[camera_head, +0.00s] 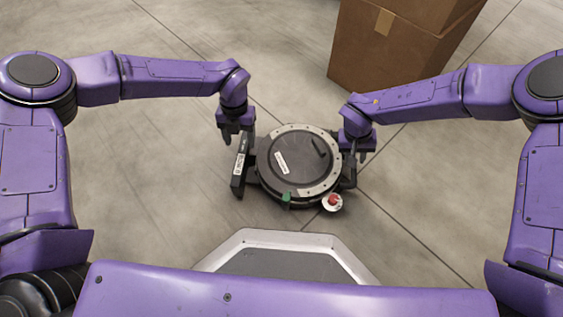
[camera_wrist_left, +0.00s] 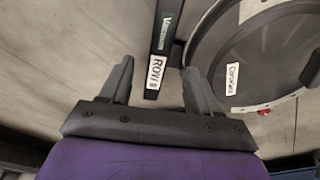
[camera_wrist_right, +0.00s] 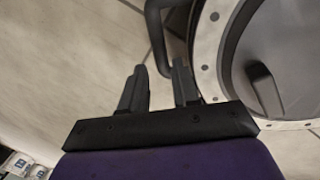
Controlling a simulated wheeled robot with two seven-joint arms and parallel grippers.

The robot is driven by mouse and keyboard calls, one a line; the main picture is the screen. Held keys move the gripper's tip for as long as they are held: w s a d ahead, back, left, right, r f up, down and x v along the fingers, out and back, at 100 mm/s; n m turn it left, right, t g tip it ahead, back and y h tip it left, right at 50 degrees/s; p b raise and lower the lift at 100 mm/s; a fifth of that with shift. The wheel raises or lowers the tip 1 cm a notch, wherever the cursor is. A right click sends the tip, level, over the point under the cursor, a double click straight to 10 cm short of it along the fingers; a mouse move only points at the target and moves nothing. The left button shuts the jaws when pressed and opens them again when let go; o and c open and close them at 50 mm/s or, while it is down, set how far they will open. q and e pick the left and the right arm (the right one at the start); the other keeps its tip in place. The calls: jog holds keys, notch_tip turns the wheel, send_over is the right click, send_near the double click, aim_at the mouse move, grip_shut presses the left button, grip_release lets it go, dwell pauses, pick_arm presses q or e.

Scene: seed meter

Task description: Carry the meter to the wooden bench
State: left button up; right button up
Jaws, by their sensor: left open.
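The meter (camera_head: 297,160) is a round dark device with a pale rim lying on the grey floor. It has a black side bar (camera_head: 239,172) on the left and a black handle (camera_head: 350,176) on the right. My left gripper (camera_head: 236,139) is open above the side bar; in the left wrist view the bar's "ROW" label (camera_wrist_left: 153,76) shows between the fingers. My right gripper (camera_wrist_right: 160,75) is at the right handle (camera_wrist_right: 155,35), which shows between its narrowly spaced fingertips; whether they grip it is unclear. The wooden bench is not in view.
Cardboard boxes (camera_head: 390,50) stand on the floor behind the meter, to the right. A red knob (camera_head: 333,201) on a white base and a green part (camera_head: 287,198) are at the meter's near edge. The floor to the left is clear.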

aim_at(242, 153)
pick_arm(q)
jog(key=f, duration=0.4)
jog(key=s+f, duration=0.1)
jog(key=f, duration=0.2)
pick_arm(e)
jog(key=f, duration=0.3)
jog(key=d+f, duration=0.1)
jog(key=f, duration=0.3)
jog(key=shift+d, duration=0.15)
pick_arm(q)
jog(key=c, duration=0.4)
pick_arm(e)
jog(key=c, duration=0.4)
pick_arm(q)
grip_shut()
pick_arm(e)
grip_shut()
pick_arm(q)
jog(key=shift+r, duration=0.1)
pick_arm(e)
jog(key=shift+r, duration=0.15)
